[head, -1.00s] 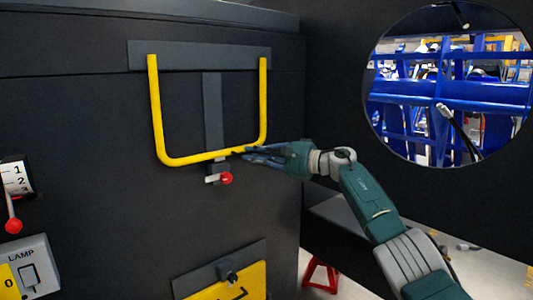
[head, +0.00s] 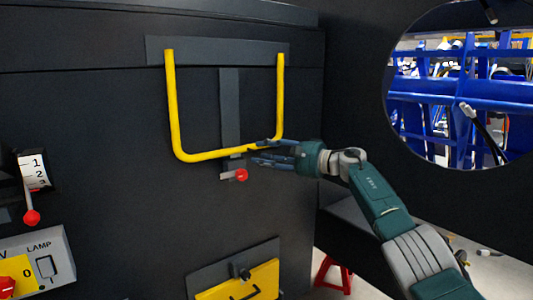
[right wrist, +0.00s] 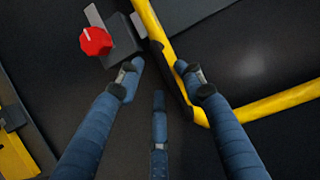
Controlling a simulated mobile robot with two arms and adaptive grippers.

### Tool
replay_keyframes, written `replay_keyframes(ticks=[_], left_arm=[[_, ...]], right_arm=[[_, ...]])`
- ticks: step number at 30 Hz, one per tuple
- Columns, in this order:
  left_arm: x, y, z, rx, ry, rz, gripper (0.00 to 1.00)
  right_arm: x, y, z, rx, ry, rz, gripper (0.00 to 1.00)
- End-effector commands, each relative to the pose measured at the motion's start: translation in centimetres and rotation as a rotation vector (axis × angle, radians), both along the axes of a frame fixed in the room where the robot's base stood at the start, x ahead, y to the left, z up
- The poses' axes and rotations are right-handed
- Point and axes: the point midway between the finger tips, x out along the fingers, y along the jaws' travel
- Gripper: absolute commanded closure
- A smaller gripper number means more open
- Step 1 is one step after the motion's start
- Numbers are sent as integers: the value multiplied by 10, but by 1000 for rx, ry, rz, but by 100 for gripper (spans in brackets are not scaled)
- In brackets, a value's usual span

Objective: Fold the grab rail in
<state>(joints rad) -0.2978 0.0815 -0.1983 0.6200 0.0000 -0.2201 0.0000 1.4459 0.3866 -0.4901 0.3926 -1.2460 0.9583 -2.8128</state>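The yellow U-shaped grab rail (head: 171,105) hangs from a dark grey bracket (head: 215,50) on the black panel. Its bottom bar lies close to the latch with a red knob (head: 241,175); I cannot tell whether they touch. My right gripper (head: 257,151) is at the bar's lower right, fingers spread above and below it. In the right wrist view, the open fingers (right wrist: 158,70) lie around the rail (right wrist: 265,104), whose dark section runs between them. The red knob (right wrist: 96,41) is beyond the left finger. My left gripper is not in view.
A lever with a red ball (head: 32,217) and a lamp switch box (head: 45,262) are at the left. A yellow flap with a latch (head: 250,282) is below the rail. A red stand (head: 333,275) is on the floor to the right.

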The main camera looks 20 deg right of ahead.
Motion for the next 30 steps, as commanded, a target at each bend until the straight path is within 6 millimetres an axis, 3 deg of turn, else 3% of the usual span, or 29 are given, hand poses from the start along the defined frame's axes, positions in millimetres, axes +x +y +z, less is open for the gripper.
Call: replay_keyframes(ticks=[8, 14, 30], left_arm=[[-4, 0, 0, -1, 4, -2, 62], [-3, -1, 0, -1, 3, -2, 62], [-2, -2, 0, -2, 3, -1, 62]], right_arm=[[-1, -2, -4, -2, 5, 0, 67], [-11, -14, -2, -1, 1, -3, 67], [-81, -73, 5, -1, -1, 2, 67]])
